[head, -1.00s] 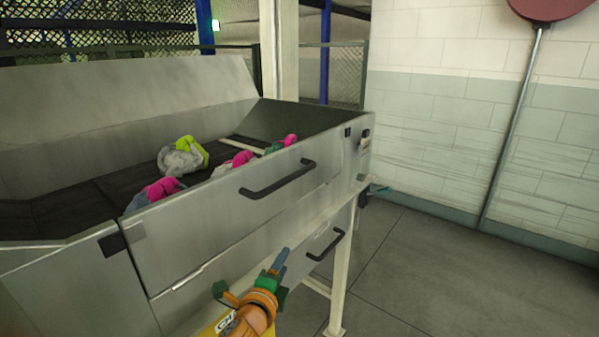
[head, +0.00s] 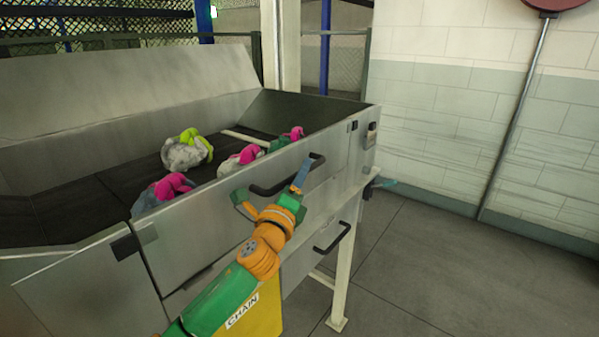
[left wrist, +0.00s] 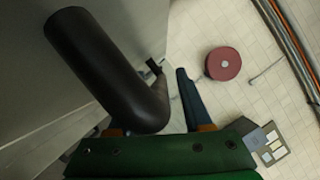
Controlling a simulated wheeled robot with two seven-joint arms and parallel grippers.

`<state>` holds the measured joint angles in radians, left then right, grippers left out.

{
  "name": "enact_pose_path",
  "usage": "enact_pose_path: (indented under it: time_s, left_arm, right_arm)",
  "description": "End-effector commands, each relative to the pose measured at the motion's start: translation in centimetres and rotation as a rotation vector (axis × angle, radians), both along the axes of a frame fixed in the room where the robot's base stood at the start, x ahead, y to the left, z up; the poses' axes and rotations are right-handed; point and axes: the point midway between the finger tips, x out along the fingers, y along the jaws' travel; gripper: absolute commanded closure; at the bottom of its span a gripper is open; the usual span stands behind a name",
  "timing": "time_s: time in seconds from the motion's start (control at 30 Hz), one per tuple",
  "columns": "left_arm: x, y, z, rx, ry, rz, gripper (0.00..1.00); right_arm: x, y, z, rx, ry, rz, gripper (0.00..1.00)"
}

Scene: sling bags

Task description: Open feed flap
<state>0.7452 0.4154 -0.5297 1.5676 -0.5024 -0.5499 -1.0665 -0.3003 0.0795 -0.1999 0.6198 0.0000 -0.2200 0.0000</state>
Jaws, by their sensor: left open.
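The feed flap (head: 215,217) is the grey metal front panel of a hopper and stands upright. Its black bar handle (head: 262,190) runs along its upper part. My left gripper (head: 272,186) is open at this handle, with one finger to its left and the blue-tipped finger over its right part. In the left wrist view, the handle (left wrist: 105,70) is large and close, its bend near the jaws and hiding one finger. The other finger (left wrist: 190,100) shows right of the bend. I cannot tell whether they touch. My right gripper is not in view.
Several sling bags, such as a grey and lime one (head: 187,152), lie on the dark hopper bed. A lower black handle (head: 333,238) sits below the flap. A pale leg (head: 342,265) supports the machine. The floor (head: 430,260) to the right is clear.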

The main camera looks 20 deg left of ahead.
Motion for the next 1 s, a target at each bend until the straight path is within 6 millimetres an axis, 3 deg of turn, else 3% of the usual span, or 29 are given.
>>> enact_pose_path:
  time_s: [0.27,0.47,1.0]
  left_arm:
    - [0.18,-0.01,0.0,-0.001,0.001,0.0,0.5]
    - [0.17,-0.01,0.0,-0.001,0.001,-0.001,1.0]
    - [0.17,-0.01,0.02,-0.001,0.0,0.0,1.0]
  right_arm:
    - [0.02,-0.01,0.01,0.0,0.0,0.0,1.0]
    - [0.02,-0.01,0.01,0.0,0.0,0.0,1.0]
    - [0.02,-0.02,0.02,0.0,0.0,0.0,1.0]
